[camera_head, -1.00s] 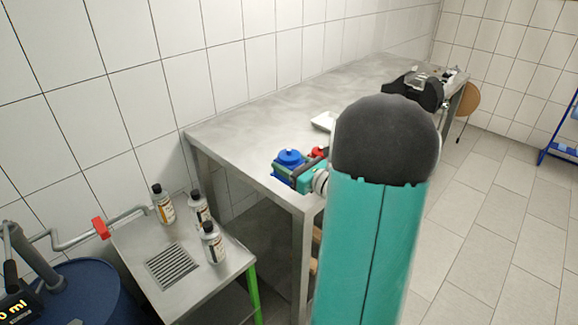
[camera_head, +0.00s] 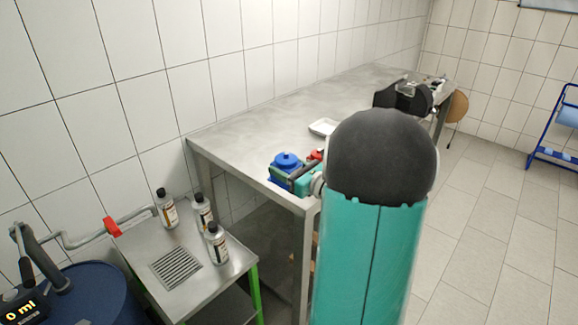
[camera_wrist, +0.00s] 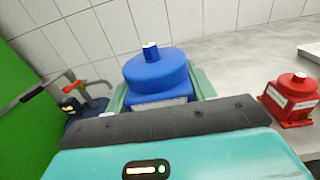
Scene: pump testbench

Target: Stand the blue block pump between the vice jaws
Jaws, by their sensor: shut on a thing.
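In the wrist view the blue pump (camera_wrist: 157,76), with a round top and a small knob, sits upright between the teal fingers of my gripper (camera_wrist: 160,92). The gripper is shut on it. The pump's lower part is hidden behind the gripper body. I cannot make out the vice jaws clearly in either view.
A red pump (camera_wrist: 294,100) stands on the metal table (camera_head: 238,127) to the right of the gripper. A white tray (camera_head: 323,127) lies beyond. Several bottles (camera_head: 203,212) stand on a low side table (camera_head: 233,262). A blue drum (camera_head: 88,295) is at lower left.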

